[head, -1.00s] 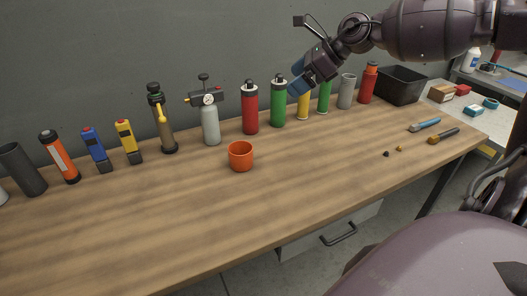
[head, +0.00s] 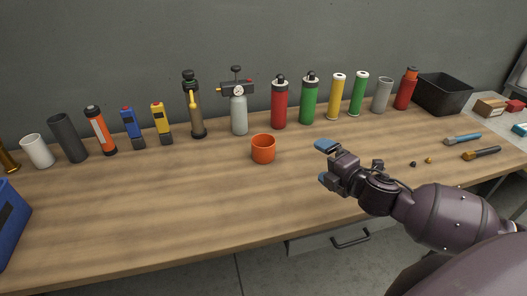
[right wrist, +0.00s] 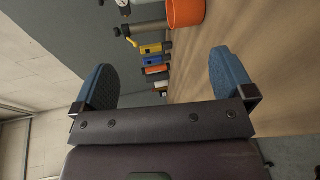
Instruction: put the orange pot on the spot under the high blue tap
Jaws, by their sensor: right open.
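The orange pot (head: 263,150) stands upright on the wooden table, near its middle, in front of the row of bottles. It also shows at the top of the right wrist view (right wrist: 186,12). My right gripper (head: 323,162) is open and empty above the table, to the right of the pot and apart from it. Its two blue fingertips are spread wide in the right wrist view (right wrist: 168,82). I see no high blue tap and no marked spot under one in these frames. My left gripper is not in view.
A row of bottles and tools lines the wall, including a grey gauge bottle (head: 239,114), a red bottle (head: 279,105) and a green bottle (head: 309,103). A black bin (head: 442,95) stands at the back right. A blue object (head: 10,222) is at the left edge.

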